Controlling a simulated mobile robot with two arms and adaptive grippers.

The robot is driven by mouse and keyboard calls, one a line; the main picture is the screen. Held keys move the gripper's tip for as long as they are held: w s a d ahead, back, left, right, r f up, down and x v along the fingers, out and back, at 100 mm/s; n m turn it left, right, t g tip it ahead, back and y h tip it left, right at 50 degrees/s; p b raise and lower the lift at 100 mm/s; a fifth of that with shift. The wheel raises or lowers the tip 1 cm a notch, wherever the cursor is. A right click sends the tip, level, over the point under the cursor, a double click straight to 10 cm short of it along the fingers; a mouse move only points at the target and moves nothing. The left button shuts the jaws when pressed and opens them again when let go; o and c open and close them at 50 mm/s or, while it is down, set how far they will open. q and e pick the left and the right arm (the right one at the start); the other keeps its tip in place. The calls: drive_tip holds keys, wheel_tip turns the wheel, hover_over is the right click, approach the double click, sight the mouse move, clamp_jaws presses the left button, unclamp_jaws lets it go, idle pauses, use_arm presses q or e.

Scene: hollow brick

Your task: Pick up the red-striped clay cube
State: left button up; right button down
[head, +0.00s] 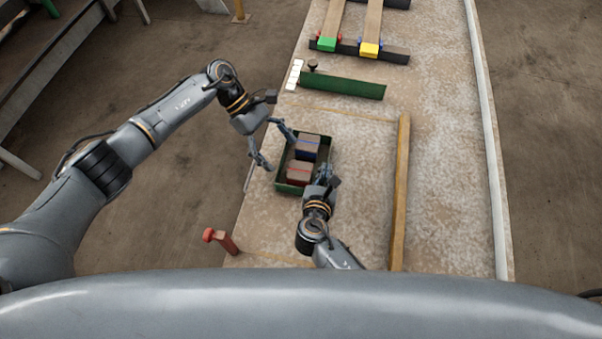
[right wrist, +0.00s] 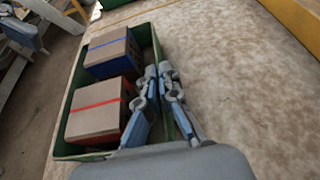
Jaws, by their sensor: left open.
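The red-striped clay cube (head: 299,173) sits in the near half of a green tray (head: 288,189). It is brownish grey on top with a red line and red lower sides; it also shows in the right wrist view (right wrist: 98,108). A blue-striped cube (head: 307,146) sits behind it in the same tray. My left gripper (head: 274,146) is open and empty, at the tray's left side, its fingers spread. My right gripper (right wrist: 160,72) is at the tray's right wall, with one finger inside and one outside and the tips close together on the wall.
A wooden rail (head: 400,195) runs along the table right of the tray. A green bar (head: 342,87) lies farther back, with green (head: 327,44) and yellow (head: 370,50) blocks beyond. A red post (head: 220,240) stands at the near left edge.

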use_arm(q)
drive_tip(key=w+a+f+n+t+h, duration=0.2)
drive_tip(key=a+n+h, duration=0.2)
drive_tip(key=a+h, duration=0.25)
approach(299, 170)
drive_tip(key=d, duration=0.2)
drive_tip(key=shift+d+f+y, duration=0.2)
drive_tip(key=shift+d+y, duration=0.15)
drive_tip(key=shift+d, duration=0.05)
drive_tip(key=shift+s+x, duration=0.1)
drive_tip(key=shift+x, duration=1.2)
drive_tip(key=shift+s+x, duration=0.15)
drive_tip(key=shift+x, duration=1.15)
drive_tip(key=shift+a, duration=0.1)
drive_tip(key=c, duration=1.2)
